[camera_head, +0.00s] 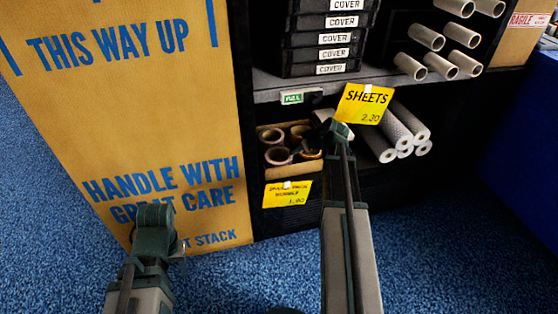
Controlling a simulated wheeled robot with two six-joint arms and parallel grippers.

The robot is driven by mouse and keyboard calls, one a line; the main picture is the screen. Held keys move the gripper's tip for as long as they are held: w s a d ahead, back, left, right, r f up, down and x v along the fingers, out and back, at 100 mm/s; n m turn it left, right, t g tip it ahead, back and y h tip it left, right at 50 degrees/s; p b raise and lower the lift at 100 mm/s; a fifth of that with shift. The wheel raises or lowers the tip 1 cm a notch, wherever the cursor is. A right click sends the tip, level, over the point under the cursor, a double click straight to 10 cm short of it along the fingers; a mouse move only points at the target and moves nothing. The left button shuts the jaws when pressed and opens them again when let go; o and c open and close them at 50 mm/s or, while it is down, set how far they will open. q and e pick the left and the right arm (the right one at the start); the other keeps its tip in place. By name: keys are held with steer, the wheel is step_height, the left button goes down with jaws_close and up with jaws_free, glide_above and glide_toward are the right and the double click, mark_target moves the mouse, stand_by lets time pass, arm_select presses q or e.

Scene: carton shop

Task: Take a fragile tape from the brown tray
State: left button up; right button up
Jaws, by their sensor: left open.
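The brown tray (291,171) stands on the low shelf and holds several tape rolls. Brownish tape rolls (272,136) show at its left, and another roll (278,156) lies nearer its front. Which rolls are fragile tapes cannot be read.
A large carton panel (140,110) stands left of the shelf. Grey rolls (404,130) lie right of the tray, behind a yellow SHEETS tag (363,103). Black COVER boxes (318,53) and cardboard tubes (427,37) are above. Blue carpet (455,235) is clear at lower right.

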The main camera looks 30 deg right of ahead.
mark_target(275, 152)
steer(key=b+x, duration=0.1)
steer(key=x, duration=0.1)
steer(key=b+x, duration=0.1)
steer(key=x, duration=0.1)
steer(key=b+x, duration=0.2)
steer(key=shift+w+r, duration=0.3)
steer(key=shift+w, duration=0.05)
steer(key=shift+a+r, duration=0.1)
jaws_close()
